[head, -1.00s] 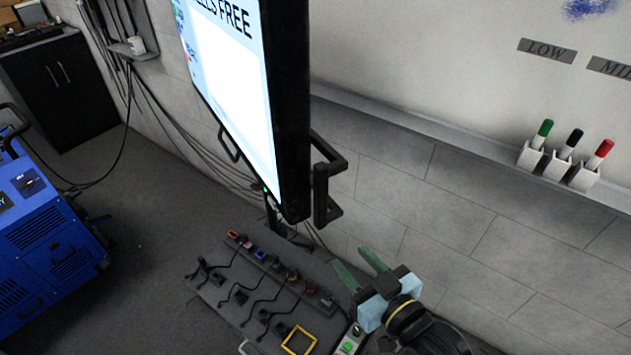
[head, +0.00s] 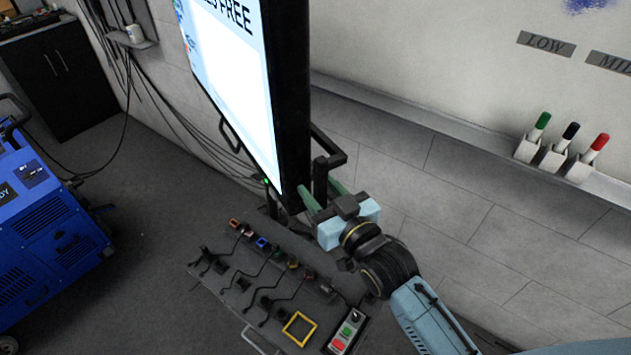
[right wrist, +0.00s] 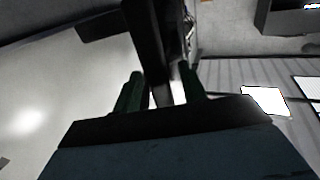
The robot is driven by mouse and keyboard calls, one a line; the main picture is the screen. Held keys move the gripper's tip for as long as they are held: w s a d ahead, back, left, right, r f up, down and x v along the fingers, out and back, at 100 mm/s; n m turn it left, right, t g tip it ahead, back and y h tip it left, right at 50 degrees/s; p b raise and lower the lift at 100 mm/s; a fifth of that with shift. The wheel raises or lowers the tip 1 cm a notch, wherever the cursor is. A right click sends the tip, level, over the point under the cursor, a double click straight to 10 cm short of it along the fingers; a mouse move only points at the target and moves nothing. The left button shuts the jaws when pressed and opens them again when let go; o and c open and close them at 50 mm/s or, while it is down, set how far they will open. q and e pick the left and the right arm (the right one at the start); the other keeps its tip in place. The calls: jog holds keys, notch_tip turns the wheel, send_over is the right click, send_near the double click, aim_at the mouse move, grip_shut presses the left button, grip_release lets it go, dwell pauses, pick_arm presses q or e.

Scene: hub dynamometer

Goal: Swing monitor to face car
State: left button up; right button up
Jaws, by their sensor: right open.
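The monitor (head: 290,95) stands in the upper middle of the head view, seen nearly edge-on, with its bright screen (head: 235,85) turned to the left. A black handle (head: 330,155) sticks out from its right edge near the bottom. My right gripper (head: 322,196) is open, with its green fingers pointing up at the lower part of the handle. In the right wrist view a dark upright bar (right wrist: 160,50) runs between the two green fingers (right wrist: 160,92); contact cannot be told. My left gripper is not in view. The car is not clearly in view.
A panel with several cables and plugs (head: 265,275) and a button box (head: 346,330) lies below the monitor. A blue machine (head: 45,220) stands at left. A whiteboard ledge with marker holders (head: 553,158) runs along the right wall. Grey floor (head: 150,240) is clear between.

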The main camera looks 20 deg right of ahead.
jog(key=shift+x, duration=0.9)
grip_shut()
